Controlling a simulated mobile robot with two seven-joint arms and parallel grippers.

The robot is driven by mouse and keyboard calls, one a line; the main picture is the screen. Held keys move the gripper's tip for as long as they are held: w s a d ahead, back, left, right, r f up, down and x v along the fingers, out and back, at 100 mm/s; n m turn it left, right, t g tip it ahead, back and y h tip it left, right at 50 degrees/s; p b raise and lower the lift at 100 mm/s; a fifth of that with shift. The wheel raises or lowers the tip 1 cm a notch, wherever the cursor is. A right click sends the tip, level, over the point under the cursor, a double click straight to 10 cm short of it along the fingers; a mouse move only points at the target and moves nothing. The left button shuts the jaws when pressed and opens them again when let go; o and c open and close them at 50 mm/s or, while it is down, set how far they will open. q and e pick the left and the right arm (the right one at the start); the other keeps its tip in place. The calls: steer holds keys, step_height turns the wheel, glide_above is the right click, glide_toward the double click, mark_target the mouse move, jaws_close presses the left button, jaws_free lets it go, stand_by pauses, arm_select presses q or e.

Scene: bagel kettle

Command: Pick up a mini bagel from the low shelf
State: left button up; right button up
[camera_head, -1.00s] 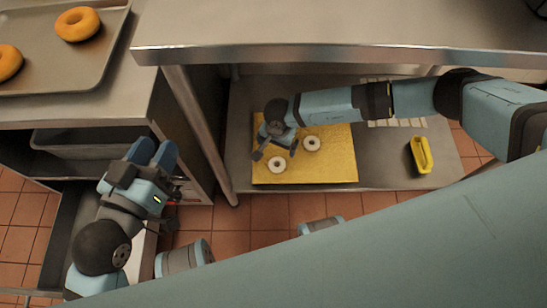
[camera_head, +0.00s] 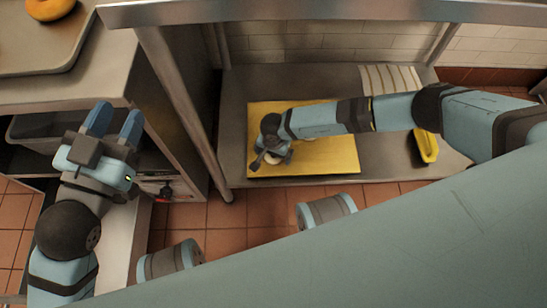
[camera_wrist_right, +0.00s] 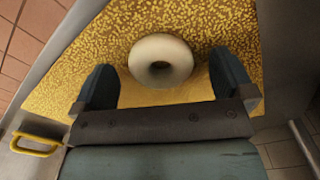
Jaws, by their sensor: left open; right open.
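A pale ring-shaped mini bagel (camera_wrist_right: 160,46) lies on the yellow board (camera_wrist_right: 215,25) in the right wrist view. My right gripper (camera_wrist_right: 166,70) is open, with one finger on each side of the bagel's near part and nothing gripped. In the head view, my right gripper (camera_head: 270,158) is low over the left part of the yellow board (camera_head: 325,160) on the low shelf (camera_head: 235,130), largely covering a bagel (camera_head: 273,157). A second bagel is not visible now. My left gripper (camera_head: 115,118) is open and empty, at the left, away from the shelf.
A metal post (camera_head: 180,95) stands at the shelf's left front, and a counter edge (camera_head: 300,12) runs above. A yellow-handled item (camera_head: 428,150) and a striped cloth (camera_head: 390,79) lie right of the board. A tray (camera_head: 50,60) with a large orange bagel (camera_head: 50,8) is upper left.

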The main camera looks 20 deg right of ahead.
steer(key=shift+c, duration=0.5)
steer(key=c, duration=0.9)
steer(key=shift+o, duration=0.2)
